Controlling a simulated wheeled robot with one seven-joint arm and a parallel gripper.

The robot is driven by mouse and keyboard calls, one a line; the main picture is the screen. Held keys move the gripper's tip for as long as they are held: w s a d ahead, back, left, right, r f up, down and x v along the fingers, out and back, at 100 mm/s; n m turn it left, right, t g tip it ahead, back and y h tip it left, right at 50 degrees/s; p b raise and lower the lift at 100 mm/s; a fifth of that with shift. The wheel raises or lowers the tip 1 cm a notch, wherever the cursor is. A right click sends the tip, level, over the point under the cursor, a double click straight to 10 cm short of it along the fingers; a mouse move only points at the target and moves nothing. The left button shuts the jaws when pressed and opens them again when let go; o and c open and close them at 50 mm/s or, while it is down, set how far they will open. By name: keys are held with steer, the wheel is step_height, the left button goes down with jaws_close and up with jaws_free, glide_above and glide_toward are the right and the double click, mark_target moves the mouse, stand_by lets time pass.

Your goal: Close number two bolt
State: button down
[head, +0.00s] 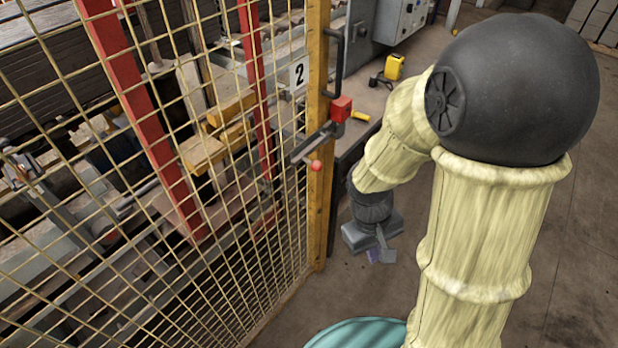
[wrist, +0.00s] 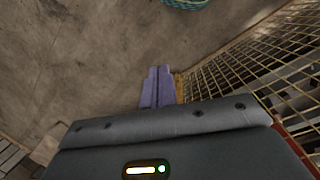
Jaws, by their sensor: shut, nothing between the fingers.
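The number 2 sign (head: 299,74) is on the mesh gate by its yellow post (head: 319,215). The bolt (head: 318,143) is a grey bar on this post, below the sign, with a red block (head: 341,109) at its right end and a red ball knob (head: 316,166) below it. How far the bar is slid is hard to tell. My gripper (head: 381,256) is low, right of the post and below the bolt in the picture, apart from it. Its purple fingers (wrist: 157,84) are together and empty in the wrist view. The bolt is not visible there.
Yellow wire mesh (head: 230,265) fills the left side, with machinery behind it. A grey bench (head: 362,128) with yellow items stands behind my forearm. A black handle (head: 333,65) is on the post above the bolt. The concrete floor (head: 345,295) around my gripper is clear.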

steer(key=w+a+f+n+t+h+p, duration=0.1)
steer(key=w+a+n+t+h, duration=0.2)
steer(key=a+n+t, duration=0.6)
steer(key=w+a+f+n+t+h+p, duration=0.2)
steer(key=w+a+n+t, duration=0.3)
steer(key=a+n+t, duration=0.5)
steer(key=a+n+h, duration=0.1)
steer(key=n, duration=0.6)
steer(key=shift+w+f+h, duration=0.15)
steer(key=shift+f+h, duration=0.1)
steer(key=shift+h, duration=0.15)
